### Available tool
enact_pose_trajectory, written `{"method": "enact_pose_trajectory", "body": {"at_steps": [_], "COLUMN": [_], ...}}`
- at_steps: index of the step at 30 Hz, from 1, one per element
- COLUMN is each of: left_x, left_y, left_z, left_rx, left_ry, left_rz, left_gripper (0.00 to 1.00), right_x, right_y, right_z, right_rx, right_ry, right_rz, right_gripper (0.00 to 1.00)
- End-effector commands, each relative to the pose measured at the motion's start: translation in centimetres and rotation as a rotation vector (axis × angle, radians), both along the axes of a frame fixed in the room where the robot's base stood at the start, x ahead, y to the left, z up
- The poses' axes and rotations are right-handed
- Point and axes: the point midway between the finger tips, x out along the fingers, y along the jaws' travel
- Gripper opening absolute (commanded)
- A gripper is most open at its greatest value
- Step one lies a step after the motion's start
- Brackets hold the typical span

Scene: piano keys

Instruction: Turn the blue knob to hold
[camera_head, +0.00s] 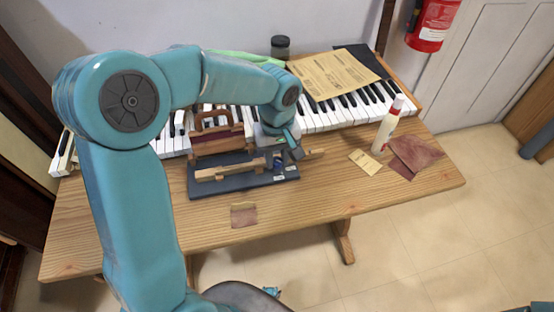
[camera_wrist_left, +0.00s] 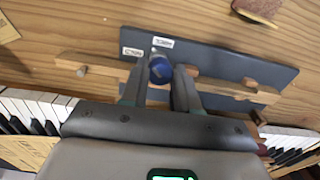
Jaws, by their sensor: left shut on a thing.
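The blue knob (camera_wrist_left: 161,69) stands on a dark grey board (camera_wrist_left: 225,62) in the left wrist view. My left gripper (camera_wrist_left: 159,76) has one finger on each side of the knob and is shut on it. Two small white labels lie by the knob, one to its left (camera_wrist_left: 131,52) and one just beyond it (camera_wrist_left: 163,42); their print is too small to read surely. My right gripper is not in view.
A wooden bar (camera_wrist_left: 95,66) runs across the board. The board rests on a wooden table (camera_head: 330,205) before the piano keys (camera_head: 335,113). A white glue bottle (camera_head: 386,128), leather pieces (camera_head: 412,155) and a paper sheet (camera_head: 338,73) lie to the right. The table's front is mostly clear.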

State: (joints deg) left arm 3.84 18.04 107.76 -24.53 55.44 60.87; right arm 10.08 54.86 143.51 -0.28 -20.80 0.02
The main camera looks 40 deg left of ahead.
Motion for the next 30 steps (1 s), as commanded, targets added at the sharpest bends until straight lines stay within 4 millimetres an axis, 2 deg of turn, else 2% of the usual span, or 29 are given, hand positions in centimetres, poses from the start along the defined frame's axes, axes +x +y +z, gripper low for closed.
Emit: {"method": "enact_pose_trajectory", "body": {"at_steps": [6, 18, 30], "left_x": [0.1, 0.1, 0.1], "left_y": [0.0, 0.1, 0.1], "left_z": [-0.1, 0.0, 0.2], "left_rx": [0.001, 0.001, 0.0], "left_ry": [-0.006, -0.005, -0.007], "left_rz": [0.205, 0.551, 0.742], "left_gripper": [0.0, 0.0, 0.0], "right_x": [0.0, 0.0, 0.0], "right_y": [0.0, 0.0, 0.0], "right_z": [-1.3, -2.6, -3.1], "right_rx": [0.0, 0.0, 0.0], "right_ry": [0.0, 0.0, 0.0], "right_rz": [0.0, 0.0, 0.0], "right_gripper": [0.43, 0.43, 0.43]}}
